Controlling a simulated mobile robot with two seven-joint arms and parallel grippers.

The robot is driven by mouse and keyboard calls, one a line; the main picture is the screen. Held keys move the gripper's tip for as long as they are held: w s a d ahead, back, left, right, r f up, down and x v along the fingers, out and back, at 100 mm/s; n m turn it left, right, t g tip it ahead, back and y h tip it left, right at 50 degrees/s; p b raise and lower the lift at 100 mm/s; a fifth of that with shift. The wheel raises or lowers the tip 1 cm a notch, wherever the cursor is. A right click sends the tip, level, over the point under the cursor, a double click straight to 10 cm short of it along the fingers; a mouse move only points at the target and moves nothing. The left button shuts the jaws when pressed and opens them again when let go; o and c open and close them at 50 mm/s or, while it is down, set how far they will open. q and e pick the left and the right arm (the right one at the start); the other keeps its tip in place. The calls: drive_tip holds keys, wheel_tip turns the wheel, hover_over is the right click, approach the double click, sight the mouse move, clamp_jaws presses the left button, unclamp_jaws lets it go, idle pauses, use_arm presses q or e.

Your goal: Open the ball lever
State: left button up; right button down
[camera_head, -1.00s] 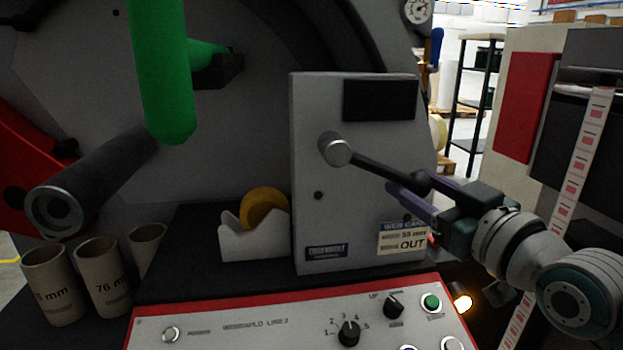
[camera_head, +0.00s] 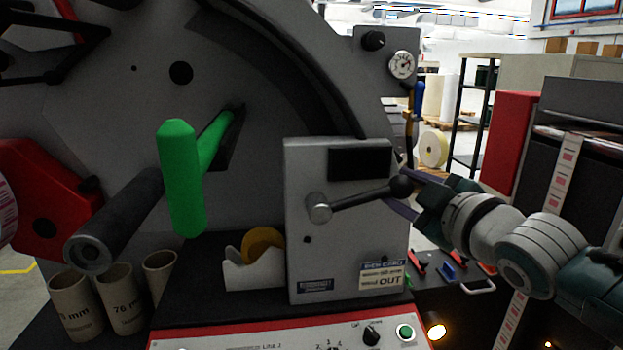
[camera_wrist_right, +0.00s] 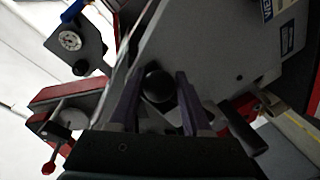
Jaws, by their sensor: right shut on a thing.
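The ball lever (camera_head: 358,199) is on the front of a grey box (camera_head: 345,250). Its silver hub (camera_head: 319,208) is at the left and its dark rod slopes slightly up to the right. The black ball (camera_head: 401,186) is at the rod's right end. My right gripper (camera_head: 402,188) comes in from the right, with its purple fingers around the ball. In the right wrist view the ball (camera_wrist_right: 158,86) sits between the two fingers, and the gripper is shut on it. My left gripper is not in view.
A green handle (camera_head: 181,180) and a dark cylinder (camera_head: 115,220) stick out left of the box. Cardboard cores (camera_head: 75,305) and a tape dispenser (camera_head: 254,275) stand below. A control panel (camera_head: 290,338) runs along the front. A gauge (camera_head: 402,65) is above right.

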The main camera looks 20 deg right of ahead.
drive_tip(key=r+n+p, duration=0.1)
drive_tip(key=a+r+n+p, duration=0.1)
drive_tip(key=r, duration=0.1)
drive_tip(key=shift+w+a+r+p, duration=0.15)
drive_tip(key=shift+a+r+p, duration=0.05)
drive_tip(key=shift+p, duration=0.1)
drive_tip(key=shift+a+r+n+p, duration=0.2)
drive_tip(key=shift+r+n+p, duration=0.05)
drive_tip(key=shift+n+p, duration=0.15)
drive_tip(key=shift+w, duration=0.1)
drive_tip(key=shift+a+r, duration=0.1)
drive_tip(key=shift+c, duration=1.8)
unclamp_jaws()
drive_tip(key=shift+g+h, duration=0.3)
